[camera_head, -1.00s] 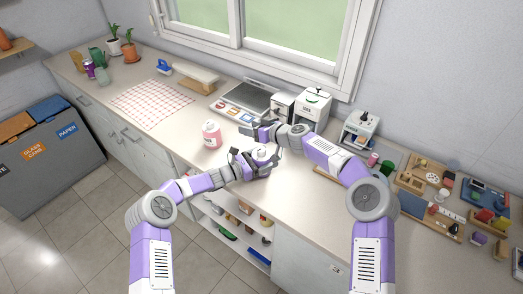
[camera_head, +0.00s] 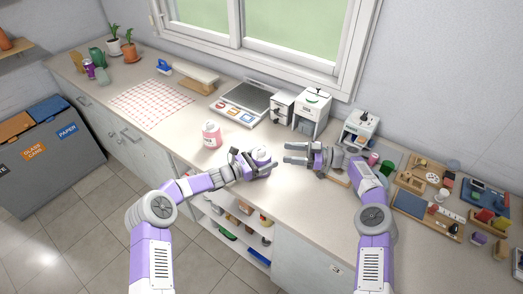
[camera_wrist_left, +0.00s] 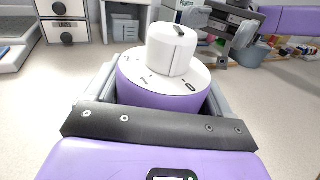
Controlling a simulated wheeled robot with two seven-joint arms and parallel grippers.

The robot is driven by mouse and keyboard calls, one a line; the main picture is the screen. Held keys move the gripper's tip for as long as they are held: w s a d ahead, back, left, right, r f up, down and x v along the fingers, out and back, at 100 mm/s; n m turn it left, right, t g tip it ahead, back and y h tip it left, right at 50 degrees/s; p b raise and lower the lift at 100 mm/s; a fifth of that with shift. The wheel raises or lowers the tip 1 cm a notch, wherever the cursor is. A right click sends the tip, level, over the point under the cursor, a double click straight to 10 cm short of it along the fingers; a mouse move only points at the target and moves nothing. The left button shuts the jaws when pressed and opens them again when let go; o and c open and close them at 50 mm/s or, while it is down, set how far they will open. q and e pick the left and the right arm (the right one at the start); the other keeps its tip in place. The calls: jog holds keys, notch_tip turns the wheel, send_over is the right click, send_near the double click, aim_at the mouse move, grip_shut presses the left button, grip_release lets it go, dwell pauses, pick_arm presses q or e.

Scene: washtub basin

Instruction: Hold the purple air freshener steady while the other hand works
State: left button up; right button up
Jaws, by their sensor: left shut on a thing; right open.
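The purple air freshener (camera_wrist_left: 160,85) is a round purple body with a white top face and a white rounded block standing on it. It is upright between the fingers of my left gripper (camera_head: 258,164), which is shut on its sides low over the counter. In the head view the air freshener (camera_head: 262,154) shows mostly as its white top. My right gripper (camera_head: 295,154) is open and empty, a short way right of it, fingers pointing left towards it. The right gripper also shows behind the air freshener at the upper right of the left wrist view (camera_wrist_left: 240,40).
A pink bottle (camera_head: 211,135) stands just left of my left gripper. A flat grey appliance (camera_head: 246,103) and white machines (camera_head: 312,108) line the back wall. Trays of small items (camera_head: 425,176) fill the right side.

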aim_at(261, 149)
jog(key=a, duration=0.3)
jog(key=w+a, duration=0.1)
jog(key=a, duration=0.6)
jog(key=shift+w+a, duration=0.2)
jog(key=shift+a, duration=0.2)
jog(key=shift+c, duration=0.4)
jog(key=c, duration=0.9)
jog(key=shift+o, duration=0.2)
